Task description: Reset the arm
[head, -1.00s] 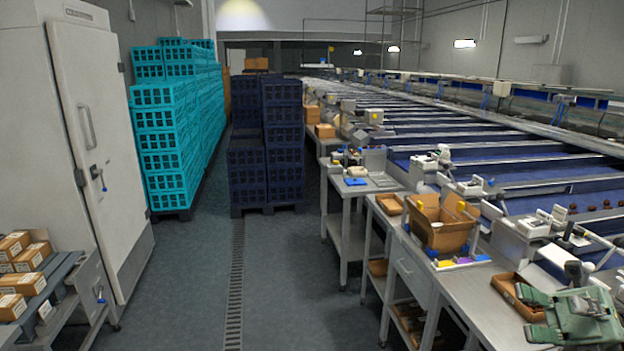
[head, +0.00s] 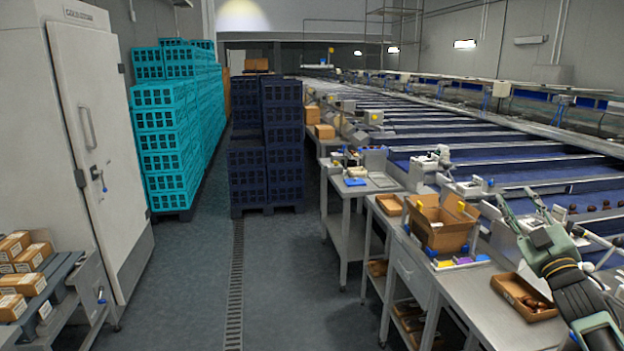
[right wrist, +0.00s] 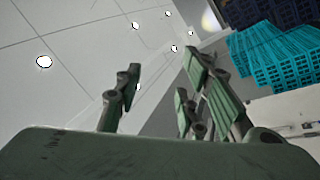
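My right gripper (head: 520,212) is at the right of the head view, above the steel bench and beside the sorting line. Its green fingers point up and away and are spread apart, with nothing between them. In the right wrist view the fingers (right wrist: 160,90) also stand apart and empty, with the ceiling and upper walls behind them. My right arm (head: 580,295) comes in from the lower right corner. My left gripper does not show in the head view.
The steel bench (head: 460,310) holds a wooden tray (head: 512,300) with dates close to my right arm, and an open cardboard box (head: 437,232). Blue conveyor lanes run along the right. Dark blue crates (head: 283,150), teal crates (head: 165,145) and a white cold-room door (head: 98,130) border the clear aisle.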

